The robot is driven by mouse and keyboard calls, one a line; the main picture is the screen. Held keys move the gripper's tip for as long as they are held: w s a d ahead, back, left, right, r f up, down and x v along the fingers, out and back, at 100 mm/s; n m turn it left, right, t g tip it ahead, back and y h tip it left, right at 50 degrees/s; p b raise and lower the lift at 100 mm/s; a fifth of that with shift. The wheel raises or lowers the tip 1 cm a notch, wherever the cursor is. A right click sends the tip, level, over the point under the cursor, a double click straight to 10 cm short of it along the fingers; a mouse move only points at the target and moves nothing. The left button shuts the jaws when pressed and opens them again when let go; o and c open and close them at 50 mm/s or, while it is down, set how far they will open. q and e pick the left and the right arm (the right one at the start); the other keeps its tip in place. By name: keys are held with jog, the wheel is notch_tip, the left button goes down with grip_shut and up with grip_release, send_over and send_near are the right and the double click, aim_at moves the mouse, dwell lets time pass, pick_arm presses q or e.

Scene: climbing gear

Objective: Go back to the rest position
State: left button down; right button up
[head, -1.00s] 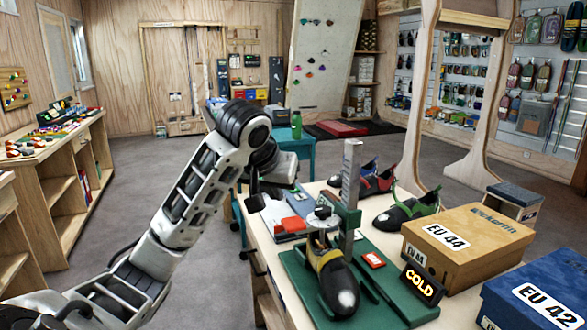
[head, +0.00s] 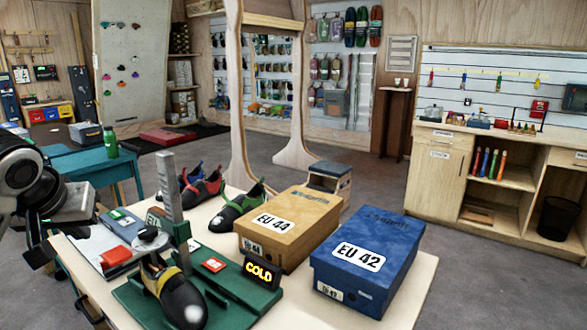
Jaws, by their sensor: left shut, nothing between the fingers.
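My left gripper (head: 40,254) is at the left edge of the head view, beside the near left side of the white table (head: 85,262). It is shut and empty, and part of its arm is cut off by the frame. My right gripper is out of view.
A tan EU 44 box (head: 310,222) and a blue EU 42 box (head: 378,247) are on the table's right part. More climbing shoes (head: 236,207) lie behind the device. A teal table (head: 95,165) with a green bottle (head: 110,142) stands behind.

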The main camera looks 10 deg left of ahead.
pick_arm(q)
jog(key=s+d+f+m+g+h, duration=0.1)
jog(key=d+f+m, duration=0.1)
jog(key=d+f, duration=0.35)
jog(key=s+d+f+m, duration=0.1)
jog(key=d+f, duration=0.1)
jog(key=f, duration=0.6)
jog(key=s+d+f+m+g+h, duration=0.1)
jog(key=s+d+f+m, duration=0.1)
jog(key=s+d+f, duration=0.7)
jog(key=s+d+f+m+g+h, duration=0.1)
jog(key=s+d+f+m, duration=0.1)
jog(key=s+d+f, duration=0.6)
jog(key=w+d+f+t+h, duration=0.1)
jog(key=w+f+t+h, duration=0.2)
jog(key=f+t, duration=0.3)
jog(key=shift+w+d+f, duration=0.2)
jog(key=shift+w+f, duration=0.1)
jog(key=shift+w, duration=0.15)
